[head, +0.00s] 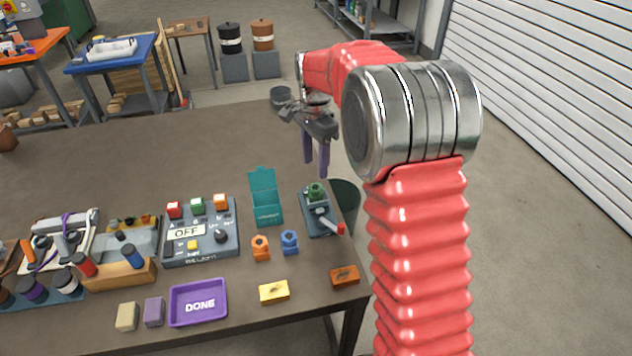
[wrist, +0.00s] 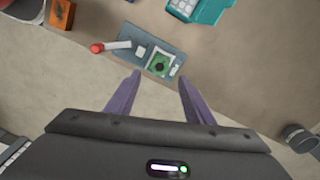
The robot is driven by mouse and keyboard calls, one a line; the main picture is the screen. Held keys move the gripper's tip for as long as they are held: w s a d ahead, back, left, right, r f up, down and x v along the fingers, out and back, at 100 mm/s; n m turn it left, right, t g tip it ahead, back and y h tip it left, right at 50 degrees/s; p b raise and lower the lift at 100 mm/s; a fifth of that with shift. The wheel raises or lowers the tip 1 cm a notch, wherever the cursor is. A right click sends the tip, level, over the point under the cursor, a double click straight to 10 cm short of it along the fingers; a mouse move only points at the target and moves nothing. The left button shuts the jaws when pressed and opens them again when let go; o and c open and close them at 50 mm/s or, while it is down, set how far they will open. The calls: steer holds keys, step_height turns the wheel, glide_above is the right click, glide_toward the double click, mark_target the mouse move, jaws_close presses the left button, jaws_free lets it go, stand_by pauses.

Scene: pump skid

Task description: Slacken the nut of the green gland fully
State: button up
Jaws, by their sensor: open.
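The green gland (head: 316,191) stands on a dark grey base plate (head: 326,226) near the table's right edge. Its top looks green and rounded in the head view; the nut's outline is too small to make out. In the wrist view the gland (wrist: 161,63) is a green patch with a dark round centre, just beyond and between my fingertips. A lever with a red tip (head: 341,229) lies on the same plate. My gripper (head: 316,170) is open and empty, fingers pointing down, above and behind the gland. It also shows in the wrist view (wrist: 160,77).
An open teal box (head: 266,214) stands left of the gland's plate. Orange (head: 261,248) and blue (head: 290,241) fittings stand in front. A grey control box reading OFF (head: 200,246) is farther left.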

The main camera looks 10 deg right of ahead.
mark_target(315, 185)
step_height(315, 185, down, 8)
steer(key=shift+r, duration=0.1)
steer(key=shift+c, duration=0.2)
